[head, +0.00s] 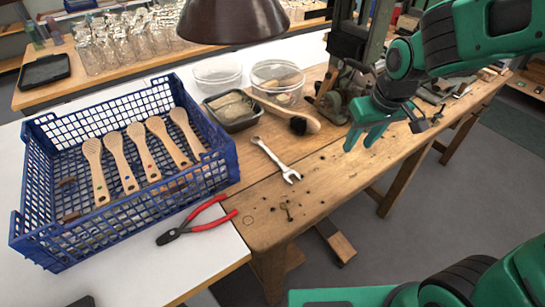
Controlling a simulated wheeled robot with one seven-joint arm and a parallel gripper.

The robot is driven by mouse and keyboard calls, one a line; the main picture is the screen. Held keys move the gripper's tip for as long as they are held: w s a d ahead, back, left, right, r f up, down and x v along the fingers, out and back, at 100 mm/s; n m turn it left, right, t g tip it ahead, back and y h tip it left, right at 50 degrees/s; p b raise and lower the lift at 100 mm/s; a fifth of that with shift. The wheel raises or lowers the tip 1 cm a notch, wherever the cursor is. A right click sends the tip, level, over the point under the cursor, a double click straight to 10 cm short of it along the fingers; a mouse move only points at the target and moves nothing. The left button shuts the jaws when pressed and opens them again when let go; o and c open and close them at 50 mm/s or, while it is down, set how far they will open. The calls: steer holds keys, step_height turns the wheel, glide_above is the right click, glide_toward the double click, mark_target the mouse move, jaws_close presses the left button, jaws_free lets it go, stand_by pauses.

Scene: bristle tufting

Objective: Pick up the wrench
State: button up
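The wrench (277,161) is a silver metal tool lying flat on the wooden bench. It runs diagonally, with an open-jaw end toward the lower right and its other end toward the upper left. My gripper (359,146) is green and hangs above the bench, to the right of the wrench and apart from it. Its two fingers point down and to the left, with a gap between them and nothing held. The wrench is fully in view.
A blue crate (137,216) with several wooden brush handles stands left of the wrench. Red-handled pliers (208,222) lie in front of it. Behind the wrench are a brush (299,121), a dark tray (232,114) and clear round containers (277,75). A dark lamp shade (232,20) hangs above.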

steer(key=w+a+f+n+y, duration=0.1)
steer(key=a+n, duration=0.1)
steer(key=a, duration=0.5)
steer(key=w+a+f+n+y, duration=0.1)
steer(key=w+a+f+n, duration=0.1)
steer(key=a, duration=0.6)
glide_toward(280, 163)
steer(key=shift+w+d+f, duration=0.15)
steer(key=shift+w+f, duration=0.1)
steer(key=shift+f, duration=0.55)
steer(key=shift+a+x, duration=0.2)
steer(key=shift+x, duration=2.9)
steer(key=shift+t, duration=0.3)
steer(key=shift+c, duration=0.4)
jaws_close()
